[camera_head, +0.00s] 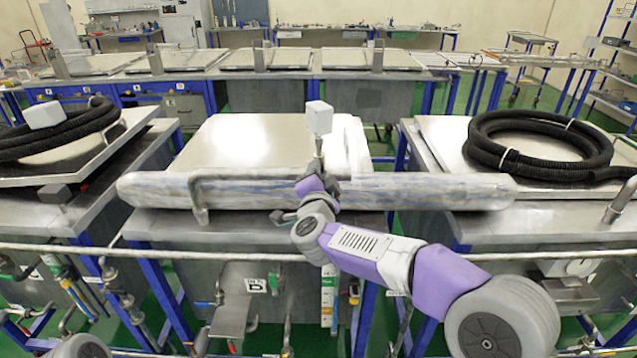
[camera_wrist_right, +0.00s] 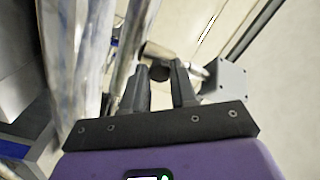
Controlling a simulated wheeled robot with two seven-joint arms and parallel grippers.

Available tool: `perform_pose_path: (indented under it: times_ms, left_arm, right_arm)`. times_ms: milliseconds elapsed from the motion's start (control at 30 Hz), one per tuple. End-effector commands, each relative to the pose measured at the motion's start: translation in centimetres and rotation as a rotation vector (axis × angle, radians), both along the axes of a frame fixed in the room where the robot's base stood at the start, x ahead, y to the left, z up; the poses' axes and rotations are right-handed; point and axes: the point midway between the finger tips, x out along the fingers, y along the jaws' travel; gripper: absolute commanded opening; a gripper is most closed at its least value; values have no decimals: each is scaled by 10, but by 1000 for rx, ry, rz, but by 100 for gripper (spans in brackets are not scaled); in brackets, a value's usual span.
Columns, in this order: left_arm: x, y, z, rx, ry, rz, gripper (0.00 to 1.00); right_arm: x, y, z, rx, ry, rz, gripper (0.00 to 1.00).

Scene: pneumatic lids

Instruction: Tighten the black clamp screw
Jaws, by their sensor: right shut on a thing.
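My right gripper (camera_head: 322,186) is at the front edge of the middle lid, beside an upright clamp post topped by a pale grey block (camera_head: 319,117). In the right wrist view the two dark fingers (camera_wrist_right: 163,75) are close to a grey-brown clamp part (camera_wrist_right: 157,51) at their tips. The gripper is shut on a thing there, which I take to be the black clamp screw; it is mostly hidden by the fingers. The grey block (camera_wrist_right: 224,80) shows to the right of the fingers. My left gripper is not in view.
A long wrapped tube (camera_head: 430,190) lies across the front of the middle lid (camera_head: 245,140). A bent metal handle (camera_head: 199,195) stands left of my gripper. Black hoses lie coiled on the left (camera_head: 75,130) and right (camera_head: 540,165) lids. A pipe rail (camera_head: 190,254) runs in front.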

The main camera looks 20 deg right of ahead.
Motion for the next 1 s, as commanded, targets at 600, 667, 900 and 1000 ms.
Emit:
perform_pose_path:
  times_ms: [600, 667, 900, 1000]
  left_arm:
    - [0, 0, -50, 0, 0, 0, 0]
    - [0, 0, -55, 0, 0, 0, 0]
    - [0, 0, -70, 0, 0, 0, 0]
    - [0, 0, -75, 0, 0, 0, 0]
  right_arm:
    - [0, 1, -3, 565, -162, 3, 0]
    - [0, 1, -3, 620, -177, 2, 0]
    - [0, 0, -2, 820, -235, 1, 0]
    - [0, 1, -1, 889, -255, 1, 0]
